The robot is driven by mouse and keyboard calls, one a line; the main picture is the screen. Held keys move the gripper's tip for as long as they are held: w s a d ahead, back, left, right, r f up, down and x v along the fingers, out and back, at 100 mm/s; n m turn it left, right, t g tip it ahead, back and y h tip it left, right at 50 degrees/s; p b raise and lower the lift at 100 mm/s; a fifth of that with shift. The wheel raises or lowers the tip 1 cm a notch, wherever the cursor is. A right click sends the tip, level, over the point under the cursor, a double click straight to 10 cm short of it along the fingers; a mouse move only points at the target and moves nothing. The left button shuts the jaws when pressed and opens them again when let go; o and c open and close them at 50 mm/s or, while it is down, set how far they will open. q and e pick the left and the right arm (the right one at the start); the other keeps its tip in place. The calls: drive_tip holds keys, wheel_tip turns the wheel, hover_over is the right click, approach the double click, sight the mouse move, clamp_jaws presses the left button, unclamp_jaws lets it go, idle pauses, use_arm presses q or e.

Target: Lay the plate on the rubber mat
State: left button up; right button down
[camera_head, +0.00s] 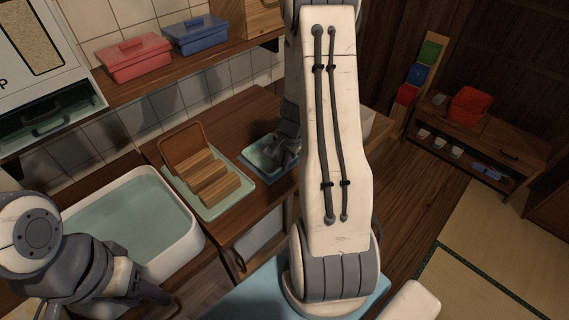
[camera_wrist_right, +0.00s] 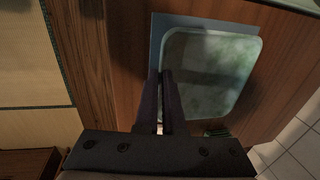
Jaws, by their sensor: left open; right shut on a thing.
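The pale green square plate (camera_wrist_right: 215,72) lies over the blue-grey rubber mat (camera_wrist_right: 157,36) in the right wrist view, and the mat shows along its left and top edges. In the head view the plate (camera_head: 262,153) and a strip of the mat (camera_head: 252,172) show on the wooden counter, partly hidden by my right arm. My right gripper (camera_wrist_right: 166,82) is shut on the plate's near left edge. Whether the plate touches the mat all over I cannot tell. My left gripper (camera_head: 152,293) is open and empty, low in front of the basin.
A white basin (camera_head: 193,226) of water stands at the left. A pale green tray (camera_head: 236,204) with a wooden rack (camera_head: 205,178) sits beside the mat. A red box (camera_head: 133,60) and a blue box (camera_head: 196,36) stand on the shelf above. Bare counter lies behind the rack.

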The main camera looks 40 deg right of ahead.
drive_tip(key=shift+f, duration=0.2)
drive_tip(key=c, duration=1)
unclamp_jaws()
drive_tip(key=shift+r, duration=0.1)
